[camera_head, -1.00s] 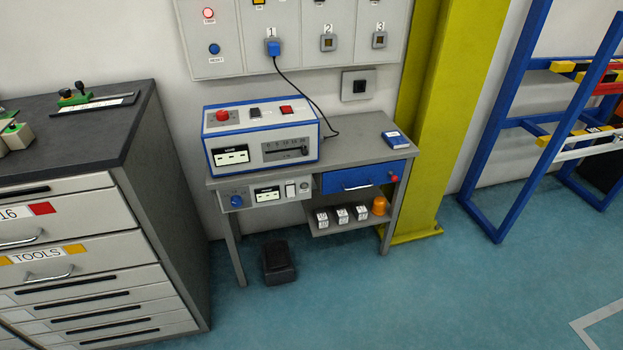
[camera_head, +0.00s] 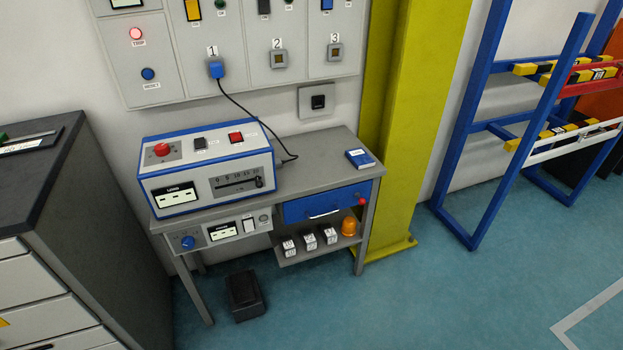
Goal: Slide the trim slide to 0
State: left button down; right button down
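The trim slide (camera_head: 259,182) is a dark knob on a horizontal slot in the front of a blue and white control box (camera_head: 207,167). The knob stands at the right end of its scale (camera_head: 238,182), whose numbers start with 0 at the left. The box sits on the grey bench (camera_head: 310,150). A display (camera_head: 175,194) is on the box's left front; its text is too small to read surely. Neither of my grippers shows in the head view.
A grey tool cabinet (camera_head: 90,240) stands at the left, close to the bench. A black pedal-like box (camera_head: 244,295) lies on the floor under the bench. A yellow column (camera_head: 408,120) and blue rack (camera_head: 475,130) stand right. Floor in front is free.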

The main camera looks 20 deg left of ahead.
aim_at(259, 184)
jog(key=u, duration=0.15)
jog(key=i, duration=0.95)
jog(key=u, duration=0.7)
